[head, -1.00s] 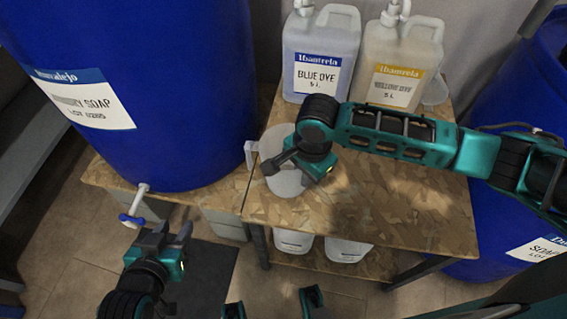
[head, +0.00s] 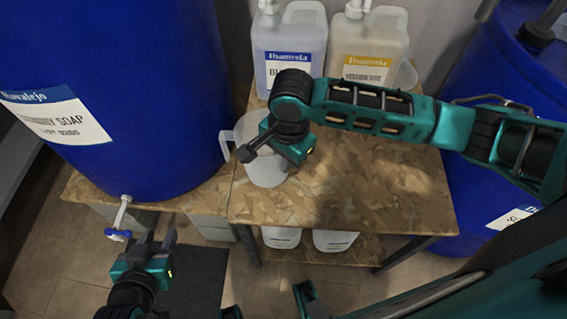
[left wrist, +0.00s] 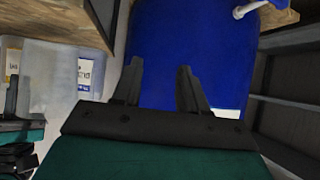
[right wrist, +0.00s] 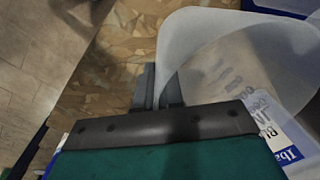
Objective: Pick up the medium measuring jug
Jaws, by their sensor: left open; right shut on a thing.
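A translucent whitish measuring jug (head: 264,172), with its handle on its left side, is at the left part of the chipboard table. It also shows large in the right wrist view (right wrist: 205,35). My right gripper (head: 255,148) is shut on the jug's wall; its fingers (right wrist: 158,88) pinch the rim there. The arm hides part of the jug, and I cannot tell whether its base touches the table. My left gripper (head: 155,240) is open and empty, low in front of the blue drum's tap; its fingers (left wrist: 158,85) stand apart.
A large blue soap drum (head: 110,100) with a tap (head: 120,225) stands left. Blue dye (head: 290,40) and yellow dye (head: 368,45) containers stand at the back, with a clear vessel (head: 406,76) beside them. The chipboard table (head: 400,190) is free at right. Another drum stands right.

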